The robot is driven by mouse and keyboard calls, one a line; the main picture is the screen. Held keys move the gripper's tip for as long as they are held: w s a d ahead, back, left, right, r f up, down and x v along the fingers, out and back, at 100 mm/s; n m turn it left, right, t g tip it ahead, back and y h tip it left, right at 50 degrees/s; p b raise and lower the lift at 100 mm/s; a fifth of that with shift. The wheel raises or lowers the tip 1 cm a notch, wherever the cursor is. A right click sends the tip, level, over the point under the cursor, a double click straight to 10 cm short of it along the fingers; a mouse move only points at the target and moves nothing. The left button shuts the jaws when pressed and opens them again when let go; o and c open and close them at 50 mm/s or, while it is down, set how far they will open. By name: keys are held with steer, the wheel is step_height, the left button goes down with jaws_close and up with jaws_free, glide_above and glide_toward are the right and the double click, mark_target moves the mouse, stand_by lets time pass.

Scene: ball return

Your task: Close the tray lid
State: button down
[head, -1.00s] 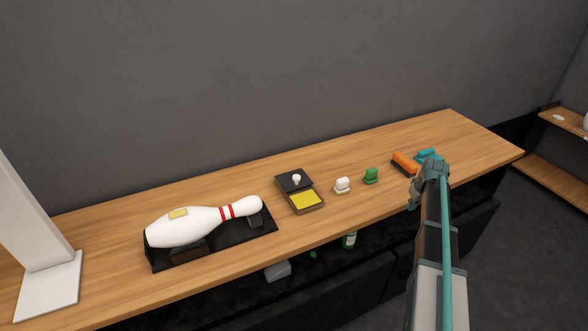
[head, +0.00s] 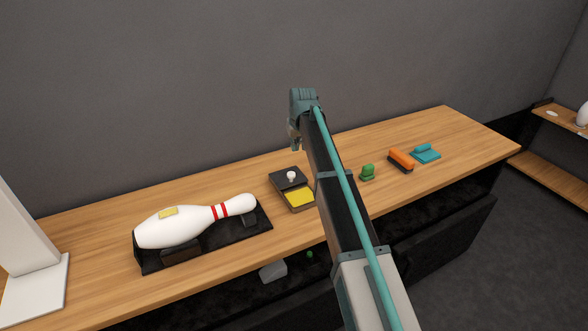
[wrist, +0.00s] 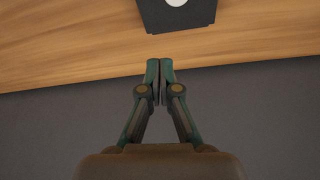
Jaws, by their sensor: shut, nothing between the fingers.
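The tray (head: 297,207) is a small dark box on the wooden bench, with a yellow surface showing in its front part. Its dark lid (head: 280,180) with a round white knob (head: 291,175) covers the back part, so the tray stands partly open. In the wrist view the dark lid (wrist: 152,20) and its white knob (wrist: 177,2) show at the top edge, cut off. My gripper (wrist: 160,64) is shut and empty there, its fingertips below the lid in the picture and apart from it. In the head view my gripper (head: 295,144) is above and behind the tray.
A bowling pin (head: 185,224) lies on a black stand (head: 205,245) to the left. A green object (head: 367,172), an orange brush (head: 401,160) and a teal object (head: 425,154) lie to the right. The wall (head: 150,90) rises behind the wooden bench (head: 470,140).

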steer(key=a, duration=0.2)
steer(key=p, duration=0.4)
glide_above(287, 171)
step_height(287, 171, down, 9)
steer(key=shift+r, duration=0.15)
steer(key=s, duration=0.1)
steer(key=s+d, duration=0.1)
steer(key=shift+s+p, duration=0.3)
steer(key=shift+p, duration=0.1)
steer(key=shift+s+d+f, duration=0.15)
steer(key=shift+s+f, duration=0.1)
steer(key=shift+s, duration=0.25)
